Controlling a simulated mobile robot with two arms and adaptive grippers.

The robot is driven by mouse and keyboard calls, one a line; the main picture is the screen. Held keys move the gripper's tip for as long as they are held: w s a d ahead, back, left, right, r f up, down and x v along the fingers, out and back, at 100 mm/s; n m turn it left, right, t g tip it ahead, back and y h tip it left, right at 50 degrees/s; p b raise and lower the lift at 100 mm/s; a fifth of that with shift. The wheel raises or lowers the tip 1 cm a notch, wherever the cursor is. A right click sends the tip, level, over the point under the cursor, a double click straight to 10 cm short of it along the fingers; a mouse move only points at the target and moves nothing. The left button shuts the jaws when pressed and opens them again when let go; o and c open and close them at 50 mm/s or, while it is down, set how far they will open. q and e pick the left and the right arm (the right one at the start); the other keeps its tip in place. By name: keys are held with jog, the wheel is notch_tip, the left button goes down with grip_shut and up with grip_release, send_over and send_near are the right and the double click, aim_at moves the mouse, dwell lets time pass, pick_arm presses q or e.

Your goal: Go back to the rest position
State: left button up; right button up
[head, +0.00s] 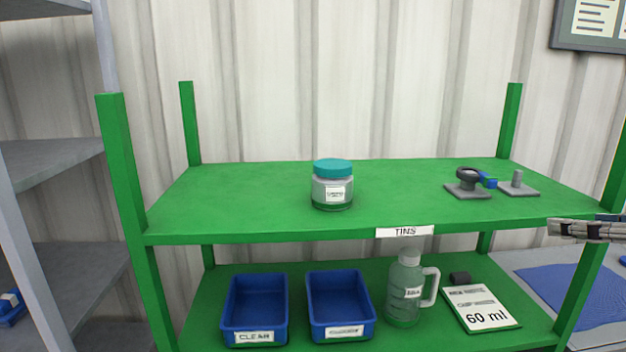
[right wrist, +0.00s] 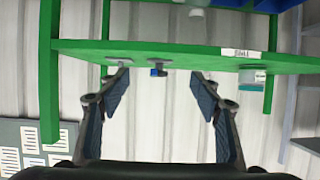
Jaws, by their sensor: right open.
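My right gripper (head: 586,229) shows at the right edge of the head view, in front of the green shelf's right end. In the right wrist view my right gripper (right wrist: 161,90) has its two fingers wide apart with nothing between them. That view is upside down. My left gripper is in neither view. A jar with a teal lid (head: 333,185) stands upright on the upper green shelf, well to the left of my right gripper; the jar (right wrist: 252,78) also shows in the right wrist view.
The green rack's upper shelf (head: 250,200) also bears two grey stands, one with a blue-handled piece (head: 470,182). Below are two blue trays (head: 232,310), a bottle with a handle (head: 405,290) and a "60 ml" card (head: 482,305). A grey rack (head: 50,165) stands left.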

jog(key=w+a+f+g, duration=0.2)
jog(key=w+f, duration=0.2)
jog(key=f, duration=0.8)
jog(key=s+a+f+g, duration=0.2)
jog(key=a+f, duration=0.2)
jog(key=f, duration=0.7)
jog(key=s+a+f+g, duration=0.2)
jog(key=a+f, duration=0.1)
jog(key=f, duration=0.9)
jog(key=s+a+f+g, duration=0.1)
jog(key=s+a+f, duration=0.2)
jog(key=s+f, duration=0.25)
jog(key=s+a+f+g+h, duration=0.1)
jog(key=s+a+f, duration=0.2)
jog(key=s+f, duration=0.3)
jog(key=s+a+f+g, duration=0.2)
jog(key=s+a+f, duration=0.2)
jog(key=s, duration=0.4)
jog(key=s+f+n+g, duration=0.1)
jog(key=s+f, duration=0.2)
jog(key=f, duration=2.6)
jog(key=s+d+f+g, duration=0.1)
jog(key=s+d+f, duration=0.2)
jog(key=s+f, duration=1)
jog(key=s, duration=0.3)
jog(key=shift+d+f, duration=0.15)
jog(key=shift+f, duration=0.25)
